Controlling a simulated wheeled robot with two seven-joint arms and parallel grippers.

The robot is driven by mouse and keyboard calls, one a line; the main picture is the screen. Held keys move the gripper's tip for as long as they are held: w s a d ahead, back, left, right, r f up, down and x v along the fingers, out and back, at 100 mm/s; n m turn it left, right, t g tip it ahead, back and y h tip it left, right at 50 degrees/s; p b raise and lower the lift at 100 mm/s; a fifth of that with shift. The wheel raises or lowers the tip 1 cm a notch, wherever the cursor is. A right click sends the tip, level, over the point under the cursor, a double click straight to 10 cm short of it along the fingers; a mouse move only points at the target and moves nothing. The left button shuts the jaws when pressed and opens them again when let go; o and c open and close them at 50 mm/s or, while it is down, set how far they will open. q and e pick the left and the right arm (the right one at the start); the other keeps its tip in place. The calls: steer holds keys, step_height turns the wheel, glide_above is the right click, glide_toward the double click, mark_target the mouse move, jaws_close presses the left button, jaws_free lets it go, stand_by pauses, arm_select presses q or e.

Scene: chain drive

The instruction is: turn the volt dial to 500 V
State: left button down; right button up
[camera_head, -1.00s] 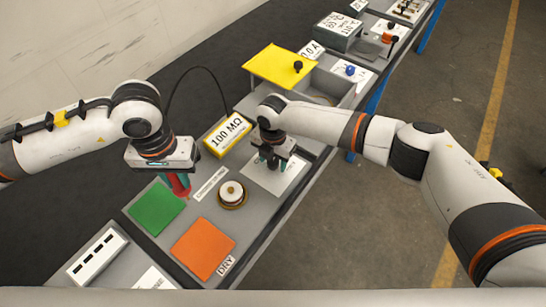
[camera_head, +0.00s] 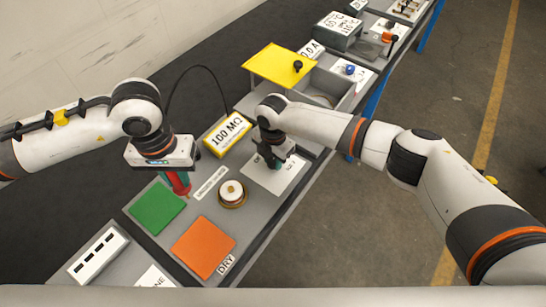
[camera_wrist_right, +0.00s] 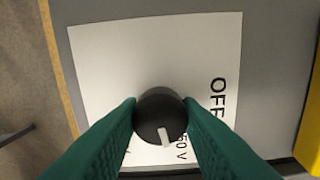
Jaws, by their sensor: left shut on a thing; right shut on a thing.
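The volt dial (camera_wrist_right: 158,108) is a round black knob with a white pointer mark, on a white card (camera_wrist_right: 105,60). My right gripper (camera_head: 272,162) is shut on the dial, with its green fingers on either side in the right wrist view. The pointer faces the bottom of that view, just left of a partly hidden label (camera_wrist_right: 182,148) reading "50 V". "OFF" (camera_wrist_right: 217,100) stands to the right; another label at lower left is mostly covered by a finger. My left gripper (camera_head: 176,178) is shut on a red probe-like piece (camera_head: 181,188) above the grey panel.
A green pad (camera_head: 156,208), an orange pad (camera_head: 203,247) marked "DRY" and a round brass-and-white piece (camera_head: 232,193) lie nearer. A yellow lid (camera_head: 280,66) stands farther back.

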mark_target(273, 160)
arm_select(q)
step_height(273, 160, up, 2)
steer(key=shift+r+p, duration=0.1)
steer(key=shift+p, duration=0.9)
arm_select(e)
steer(key=m, duration=0.6)
steer(key=shift+r, duration=0.15)
arm_select(q)
step_height(273, 160, up, 2)
steer(key=shift+r+p, duration=0.1)
steer(key=shift+p, duration=1)
arm_select(e)
steer(key=m, duration=0.6)
steer(key=shift+w, duration=0.1)
steer(key=o, duration=1)
steer(key=shift+c, duration=0.2)
arm_select(q)
step_height(273, 160, down, 3)
steer(key=b, duration=0.2)
steer(key=shift+r+b, duration=0.2)
steer(key=shift+b, duration=0.1)
arm_select(e)
step_height(273, 160, up, 12)
